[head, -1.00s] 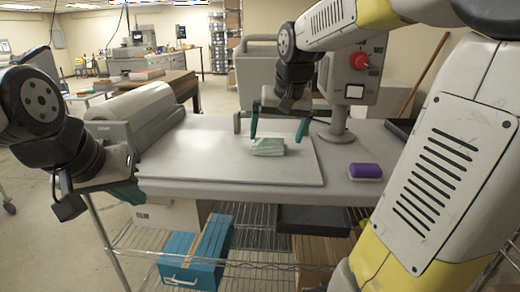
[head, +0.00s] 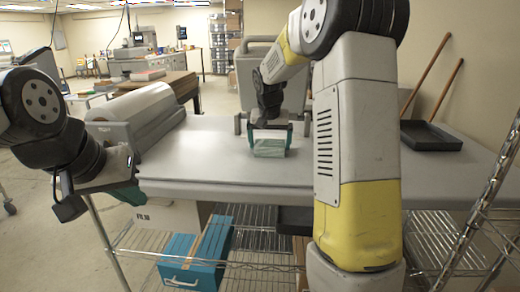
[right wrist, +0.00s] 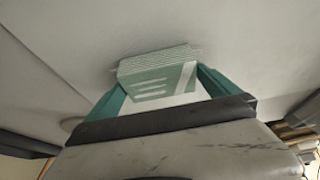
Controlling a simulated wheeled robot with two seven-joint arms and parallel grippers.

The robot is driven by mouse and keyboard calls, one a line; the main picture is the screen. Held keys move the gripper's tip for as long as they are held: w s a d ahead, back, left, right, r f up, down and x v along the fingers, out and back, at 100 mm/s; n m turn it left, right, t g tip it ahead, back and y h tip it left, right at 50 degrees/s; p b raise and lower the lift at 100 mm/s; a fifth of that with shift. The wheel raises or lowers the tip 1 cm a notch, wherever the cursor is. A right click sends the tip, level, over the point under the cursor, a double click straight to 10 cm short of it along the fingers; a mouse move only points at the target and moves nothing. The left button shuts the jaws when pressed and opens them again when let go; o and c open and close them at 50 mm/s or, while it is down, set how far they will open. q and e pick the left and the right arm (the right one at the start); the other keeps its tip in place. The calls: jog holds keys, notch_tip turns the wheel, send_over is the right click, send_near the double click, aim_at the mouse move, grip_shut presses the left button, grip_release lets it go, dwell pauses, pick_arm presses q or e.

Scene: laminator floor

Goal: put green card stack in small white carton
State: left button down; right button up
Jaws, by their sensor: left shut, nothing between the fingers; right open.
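The green card stack (head: 269,149), pale green and white, sits on the worktable in the head view. My right gripper (head: 269,132) is open, with a teal finger at each side of it. In the right wrist view the stack (right wrist: 158,74) shows between the open fingers of the gripper (right wrist: 160,92); contact with the fingers cannot be made out. My left gripper (head: 128,190) is shut and empty at the table's left front edge. A white carton (head: 165,214) with dark lettering stands on the shelf below; I cannot tell if it is the small white carton.
A film roll machine (head: 135,115) stands at the table's left. A grey machine (head: 275,75) is behind the stack. A black tray (head: 430,135) is at the right. A blue box (head: 195,250) lies on the wire shelf. My right arm covers the table's right part.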

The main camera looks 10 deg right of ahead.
jog(key=shift+w+f, duration=0.2)
jog(key=shift+f, duration=0.3)
jog(key=c, duration=1.3)
jog(key=shift+o, duration=0.2)
jog(key=shift+r, duration=0.1)
jog(key=shift+r, duration=0.6)
jog(key=v, duration=0.2)
jog(key=shift+s+r, duration=0.2)
jog(key=shift+r, duration=0.1)
jog(key=s+a, duration=0.1)
jog(key=s, duration=0.3)
jog(key=s+a, duration=0.1)
jog(key=s, duration=0.4)
jog(key=s+a+r, duration=0.1)
jog(key=s+a, duration=0.1)
jog(key=s, duration=0.3)
jog(key=shift+s+r, duration=0.1)
jog(key=shift+s, duration=0.05)
